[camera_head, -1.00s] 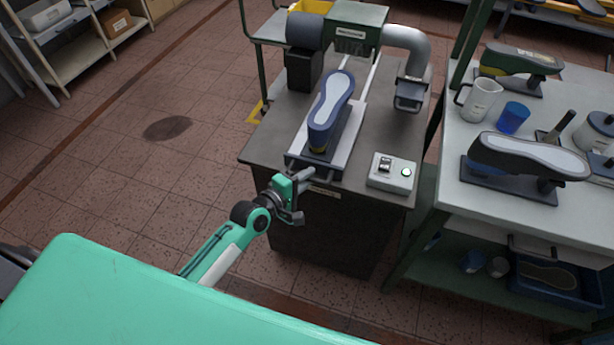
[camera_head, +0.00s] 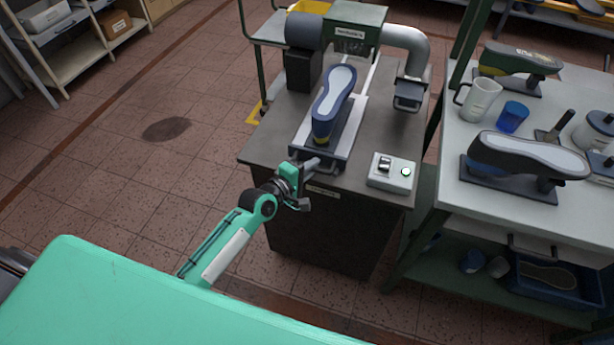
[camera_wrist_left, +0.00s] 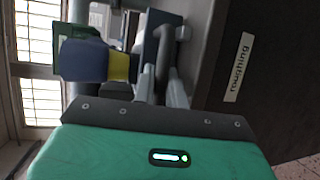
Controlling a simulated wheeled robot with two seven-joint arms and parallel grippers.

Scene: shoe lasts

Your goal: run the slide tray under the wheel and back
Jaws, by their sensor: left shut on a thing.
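The slide tray (camera_head: 352,136) is a pale plate on rails on the dark machine table. A blue shoe last with a light grey sole (camera_head: 335,98) stands sole up on it. The wheel housing (camera_head: 352,38), green with a grey drum beside it, is at the far end of the rails. My left gripper (camera_head: 306,173) is shut on the tray's front handle. In the left wrist view the handle bar (camera_wrist_left: 163,62) runs between the fingers, with the last's blue and yellow end (camera_wrist_left: 92,62) close by. The wheel itself is hidden. My right gripper is not in view.
A switch box (camera_head: 391,172) with a lit green button sits right of the tray. A grey extraction duct (camera_head: 411,50) stands behind it. The right-hand bench (camera_head: 465,208) holds more lasts, a white mug and a blue cup. Floor to the left is clear.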

